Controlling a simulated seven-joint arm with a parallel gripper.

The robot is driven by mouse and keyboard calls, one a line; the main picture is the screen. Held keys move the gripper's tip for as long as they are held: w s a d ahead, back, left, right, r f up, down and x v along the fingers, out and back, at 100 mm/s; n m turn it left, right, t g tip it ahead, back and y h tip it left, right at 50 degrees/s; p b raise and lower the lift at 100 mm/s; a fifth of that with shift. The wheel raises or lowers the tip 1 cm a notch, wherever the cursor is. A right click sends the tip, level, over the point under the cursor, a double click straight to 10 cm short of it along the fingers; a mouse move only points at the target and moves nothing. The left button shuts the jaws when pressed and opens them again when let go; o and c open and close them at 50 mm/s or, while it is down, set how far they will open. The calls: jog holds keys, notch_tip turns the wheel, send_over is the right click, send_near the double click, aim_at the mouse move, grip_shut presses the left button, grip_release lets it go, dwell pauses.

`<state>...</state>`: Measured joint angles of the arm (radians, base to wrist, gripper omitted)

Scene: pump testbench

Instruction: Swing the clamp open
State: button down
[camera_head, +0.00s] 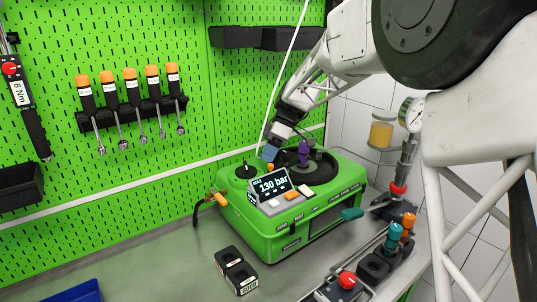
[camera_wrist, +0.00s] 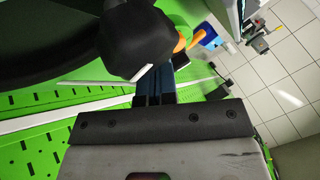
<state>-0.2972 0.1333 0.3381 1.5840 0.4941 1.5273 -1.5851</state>
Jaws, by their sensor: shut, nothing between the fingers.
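The green pump testbench (camera_head: 290,228) stands on the grey bench, with a round dark top plate (camera_head: 322,168). A small orange piece (camera_head: 270,168) sticks up behind the display; an orange part (camera_wrist: 197,38) also shows in the wrist view. A purple upright part (camera_head: 304,152) stands on the dark plate. I cannot tell for certain which part is the clamp. My gripper (camera_head: 269,153) has blue fingers, which are shut and empty just above the orange piece. In the wrist view, a dark faceted knob (camera_wrist: 140,40) partly hides the fingertips (camera_wrist: 154,76). Contact cannot be told.
The display (camera_head: 271,185) reads 130 bar at the testbench's front. Behind is a green pegboard (camera_head: 150,40) with several orange-capped tools (camera_head: 131,90). Black blocks (camera_head: 236,270) lie in front. A gauge stand (camera_head: 402,170) is at right. The bench at front left is mostly clear.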

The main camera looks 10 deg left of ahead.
dwell(0.6)
jog(key=v, duration=0.7)
jog(key=shift+w+d+r, duration=0.15)
jog(key=shift+w+r, duration=0.05)
jog(key=shift+r, duration=0.1)
jog(key=s+d+r+m+t+h, duration=0.15)
jog(key=s+d+m, duration=0.35)
jog(key=s+d, duration=0.5)
jog(key=s+d+m+t+h, duration=0.1)
jog(key=s+d+m+t, duration=0.2)
jog(key=s+d+m, duration=0.65)
jog(key=s+d+f+m+t+h, duration=0.1)
jog(key=s+d+f, duration=0.3)
jog(key=s, duration=0.8)
jog(key=s+d+f+m+t+h, duration=0.1)
jog(key=s+d+f+m+t, duration=0.2)
jog(key=s, duration=0.9)
jog(key=shift+d+f+m, duration=0.6)
jog(key=shift+f+m, duration=0.25)
